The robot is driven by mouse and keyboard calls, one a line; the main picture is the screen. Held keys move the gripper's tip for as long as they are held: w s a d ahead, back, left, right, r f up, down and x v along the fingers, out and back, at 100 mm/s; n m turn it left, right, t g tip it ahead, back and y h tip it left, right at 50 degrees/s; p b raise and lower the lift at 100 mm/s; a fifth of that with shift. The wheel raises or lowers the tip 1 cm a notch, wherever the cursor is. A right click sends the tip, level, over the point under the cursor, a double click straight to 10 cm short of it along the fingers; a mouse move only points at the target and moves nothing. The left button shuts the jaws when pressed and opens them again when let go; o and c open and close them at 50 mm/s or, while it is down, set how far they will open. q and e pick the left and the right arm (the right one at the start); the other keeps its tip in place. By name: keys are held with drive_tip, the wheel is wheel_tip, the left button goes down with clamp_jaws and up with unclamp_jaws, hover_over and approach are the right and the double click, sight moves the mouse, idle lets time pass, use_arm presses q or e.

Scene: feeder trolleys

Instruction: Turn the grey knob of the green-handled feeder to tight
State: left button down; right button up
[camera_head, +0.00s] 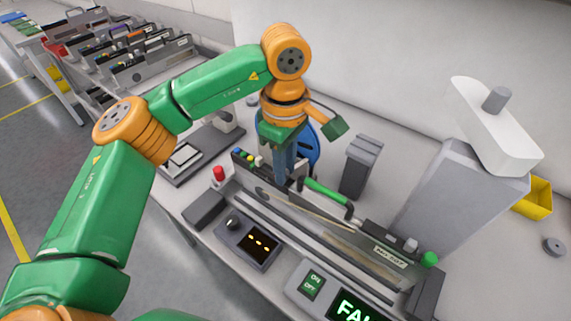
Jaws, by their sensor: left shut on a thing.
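The feeder (345,238) lies in the bench fixture, a long grey unit with a green handle (326,197) on top. My left gripper (287,176) points down at the feeder, just left of the handle. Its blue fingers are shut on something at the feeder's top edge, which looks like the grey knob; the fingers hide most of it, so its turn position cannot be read. Two pale grey pieces (410,244) stand near the feeder's right end, beside a green cap (429,259). My right gripper is not in view.
A display box (249,243) with a dark dial and an ON/OFF panel with a green screen starting "FA" (352,307) stand in front. A tall grey machine (450,200), a dark grey block (359,165) and a yellow bin (535,198) stand behind and right. Feeder racks are at upper left.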

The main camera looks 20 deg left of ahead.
use_arm(q)
drive_tip(key=shift+m, duration=1.4)
drive_tip(key=c, duration=0.7)
unclamp_jaws()
wheel_tip(320, 180, up, 7)
drive_tip(key=shift+s+r, duration=0.1)
drive_tip(key=shift+r, duration=0.05)
